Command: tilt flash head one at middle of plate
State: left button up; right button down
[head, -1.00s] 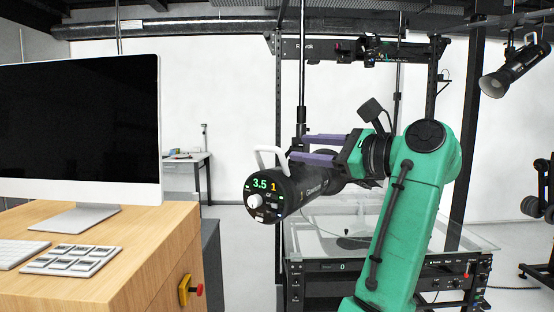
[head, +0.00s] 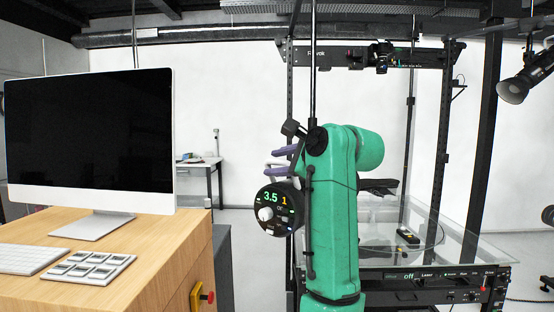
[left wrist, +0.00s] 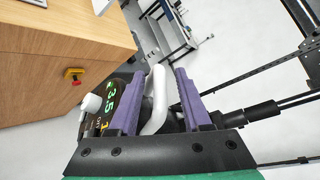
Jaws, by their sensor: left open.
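The flash head (head: 268,213) is a black cylinder with a round control face reading 3.5 and 1. It hangs left of the plate in the head view, face toward me. My green left arm hides most of its body. My left gripper (head: 280,158) has purple fingers at the top of the flash head. In the left wrist view the open fingers (left wrist: 160,76) stand on either side of the white handle (left wrist: 157,98), and the flash head (left wrist: 112,103) shows behind the left finger. I cannot tell whether they touch it. The glass plate (head: 455,245) is partly behind my arm.
A wooden desk (head: 165,245) with a monitor (head: 90,140) fills the left side. A red-and-yellow switch (head: 203,298) is on its side. A black frame (head: 447,150) carries a camera (head: 381,57) above the plate. Another lamp (head: 525,78) hangs at the upper right.

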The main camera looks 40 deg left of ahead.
pick_arm(q)
jog(key=shift+s+d, duration=0.1)
grip_shut()
jog(key=shift+r, duration=0.1)
jog(key=shift+r, duration=0.2)
dwell(1.0)
